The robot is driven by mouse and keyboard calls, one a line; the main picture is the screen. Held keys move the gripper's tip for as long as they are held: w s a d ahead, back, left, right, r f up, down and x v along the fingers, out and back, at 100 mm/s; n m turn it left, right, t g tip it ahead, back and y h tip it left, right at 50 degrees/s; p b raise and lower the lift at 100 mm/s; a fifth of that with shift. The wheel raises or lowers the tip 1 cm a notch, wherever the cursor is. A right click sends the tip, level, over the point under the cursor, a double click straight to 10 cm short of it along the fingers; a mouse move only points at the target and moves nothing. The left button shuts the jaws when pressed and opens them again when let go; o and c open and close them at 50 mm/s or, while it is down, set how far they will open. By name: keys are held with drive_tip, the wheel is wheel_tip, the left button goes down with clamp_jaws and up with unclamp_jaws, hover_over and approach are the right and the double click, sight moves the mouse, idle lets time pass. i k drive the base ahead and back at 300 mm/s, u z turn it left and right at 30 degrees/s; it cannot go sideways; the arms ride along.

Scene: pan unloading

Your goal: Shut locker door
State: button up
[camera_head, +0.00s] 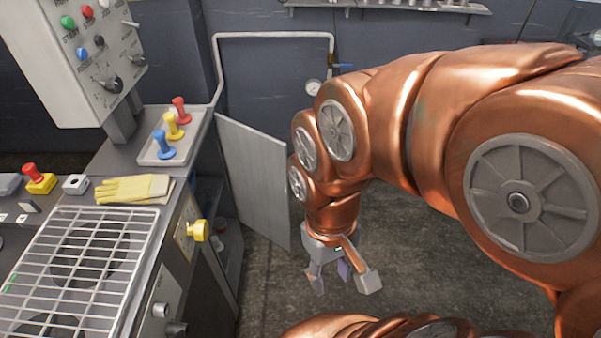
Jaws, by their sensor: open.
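The locker door (252,178) is a plain grey metal panel standing open. It is hinged at the bench cabinet's far side and swings out over the floor toward the right. The locker opening (207,190) shows dark at its left, with shelves and small items inside. My gripper (345,282) hangs below my copper arm, in front of the door and to the right of its free edge. Its fingers are spread and empty, and look apart from the door. My arm passes close to the right of the door's upper part.
The bench at left carries a wire rack (78,262), yellow gloves (133,189) and a tray (196,121) with red, yellow and blue handles. A yellow knob (198,230) sticks out of the bench front. A control box (85,50) stands above. The floor (265,300) around my gripper is clear.

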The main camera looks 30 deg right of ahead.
sight(255, 163)
drive_tip(key=z, duration=1.4)
drive_tip(key=i, duration=2.4)
drive_tip(key=u, duration=1.65)
drive_tip(key=k, duration=0.6)
